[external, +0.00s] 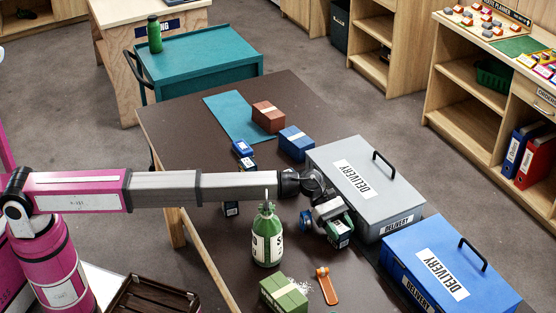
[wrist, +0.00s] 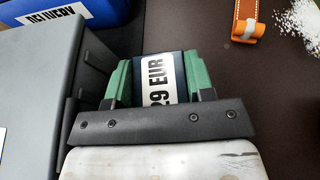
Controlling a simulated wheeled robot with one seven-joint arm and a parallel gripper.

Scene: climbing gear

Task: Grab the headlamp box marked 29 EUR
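The headlamp box marked 29 EUR (wrist: 160,78) is dark blue with a white label, and sits between the green fingers of my gripper (wrist: 160,85) in the wrist view. Both fingers lie against its sides with no clear gap. In the external view my gripper (external: 335,216) is beside the grey delivery case, and the dark box (external: 341,237) shows at its fingertips. I cannot tell whether the box touches the table. Other small boxes, one blue (external: 242,148) and one dark (external: 231,208), lie further left; their labels are unreadable.
The grey delivery case (external: 345,173) stands close beside my gripper, with the blue delivery case (external: 425,250) beyond it. A green bottle (external: 267,246), a green block (external: 283,295), an orange strap (external: 326,286) and white powder (wrist: 302,22) are nearby.

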